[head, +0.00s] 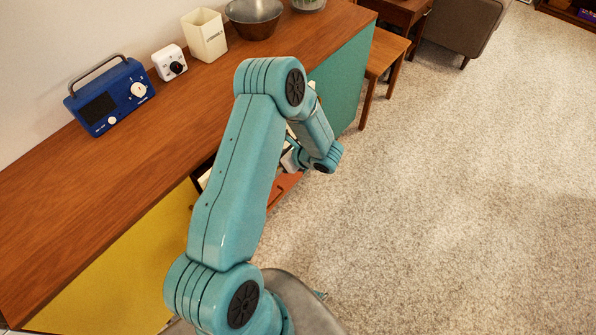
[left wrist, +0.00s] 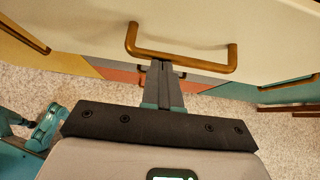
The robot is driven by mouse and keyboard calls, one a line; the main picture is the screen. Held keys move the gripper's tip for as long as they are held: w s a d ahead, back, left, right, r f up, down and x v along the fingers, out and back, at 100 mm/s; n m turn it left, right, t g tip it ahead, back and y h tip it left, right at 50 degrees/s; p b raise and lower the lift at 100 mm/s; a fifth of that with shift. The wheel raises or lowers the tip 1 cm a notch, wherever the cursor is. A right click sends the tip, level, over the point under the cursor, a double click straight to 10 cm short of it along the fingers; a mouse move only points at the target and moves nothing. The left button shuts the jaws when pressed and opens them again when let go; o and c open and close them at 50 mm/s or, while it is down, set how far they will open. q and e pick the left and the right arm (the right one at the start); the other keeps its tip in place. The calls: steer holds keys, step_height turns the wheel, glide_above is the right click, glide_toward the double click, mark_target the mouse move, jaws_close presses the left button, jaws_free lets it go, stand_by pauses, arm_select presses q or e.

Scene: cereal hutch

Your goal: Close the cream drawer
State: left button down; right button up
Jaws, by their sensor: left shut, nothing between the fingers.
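The cream drawer (left wrist: 85,18) fills the top of the left wrist view, its pale front facing my left gripper (left wrist: 162,66). A brass bar handle (left wrist: 185,56) is fixed to that front. My left gripper is shut and empty, with its fingertips at the handle's bar, left of its middle. I cannot tell if the tips touch the bar or the drawer front. In the head view my left arm hides most of the drawer and the gripper, so how far the drawer stands out is unclear. My right gripper is not in view.
The wooden cabinet top (head: 60,190) carries a blue radio (head: 110,97), a white timer (head: 170,63), a cream canister (head: 204,35) and a metal bowl (head: 254,16). A yellow panel (head: 120,265) and a teal panel (head: 343,80) flank my arm. Carpet (head: 460,200) lies clear at right.

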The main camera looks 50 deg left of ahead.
arm_select(q)
steer(key=a, duration=0.2)
steer(key=s+a+b, duration=0.1)
steer(key=a, duration=0.1)
steer(key=shift+a+r, duration=0.1)
steer(key=shift+a, duration=0.1)
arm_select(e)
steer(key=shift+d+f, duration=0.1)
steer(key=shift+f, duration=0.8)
arm_select(q)
steer(key=shift+a, duration=0.1)
